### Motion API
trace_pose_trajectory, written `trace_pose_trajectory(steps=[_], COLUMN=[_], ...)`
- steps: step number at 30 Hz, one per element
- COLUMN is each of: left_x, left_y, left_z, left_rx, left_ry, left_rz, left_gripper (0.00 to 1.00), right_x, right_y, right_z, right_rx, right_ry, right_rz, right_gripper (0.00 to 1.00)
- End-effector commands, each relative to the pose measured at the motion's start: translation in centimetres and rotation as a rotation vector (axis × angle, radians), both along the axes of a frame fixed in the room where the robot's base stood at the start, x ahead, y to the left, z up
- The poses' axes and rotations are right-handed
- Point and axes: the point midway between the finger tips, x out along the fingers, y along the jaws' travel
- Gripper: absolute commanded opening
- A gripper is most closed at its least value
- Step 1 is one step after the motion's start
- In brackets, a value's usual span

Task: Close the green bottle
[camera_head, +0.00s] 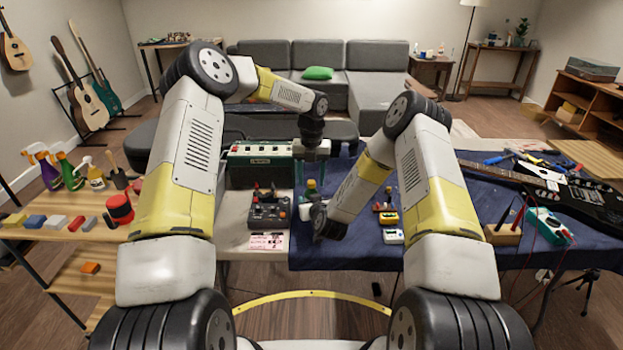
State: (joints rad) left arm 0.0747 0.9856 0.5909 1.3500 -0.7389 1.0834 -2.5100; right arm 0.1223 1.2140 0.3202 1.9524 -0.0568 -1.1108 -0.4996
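A small green bottle (311,187) with a yellowish upper part stands near the left edge of the blue cloth. My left gripper (311,157) points down above and just behind it, and a gap shows between them. Its fingers are too small to tell whether they are open or hold a cap. My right gripper (306,211) comes in low from the right, at the bottle's lower part. It covers the bottle's base, and I cannot tell whether its fingers close on it. No separate cap can be made out.
A green amplifier box (259,165) and a dark pedal unit (269,212) stand left of the bottle. A yellow pedal (386,218) and a white device (393,237) lie to the right. An electric guitar (570,195) lies at the far right. Spray bottles (68,172) stand at the left.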

Motion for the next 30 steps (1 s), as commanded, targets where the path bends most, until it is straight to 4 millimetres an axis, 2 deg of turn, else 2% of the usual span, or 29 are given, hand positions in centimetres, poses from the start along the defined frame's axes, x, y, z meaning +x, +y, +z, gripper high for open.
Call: trace_pose_trajectory(steps=[7, 11, 24, 30], left_x=[0.0, 0.0, 0.0, 0.0], left_y=[0.0, 0.0, -0.1, -0.1], left_z=[0.0, 0.9, 9.5, 11.6], left_rx=[0.0, 0.0, 0.0, -0.001], left_ry=[0.001, -0.001, -0.002, 0.0], left_rz=[0.001, 0.001, 0.001, 0.0], left_gripper=[0.49, 0.49, 0.49, 0.49], right_x=[0.0, 0.0, 0.0, 0.0], right_y=[0.0, 0.0, 0.0, 0.0], right_z=[0.0, 0.0, 0.0, 0.0], right_rx=[0.0, 0.0, 0.0, 0.0], right_ry=[0.0, 0.0, 0.0, 0.0], right_rz=[0.0, 0.0, 0.0, 0.0], right_gripper=[0.0, 0.0, 0.0, 0.0])
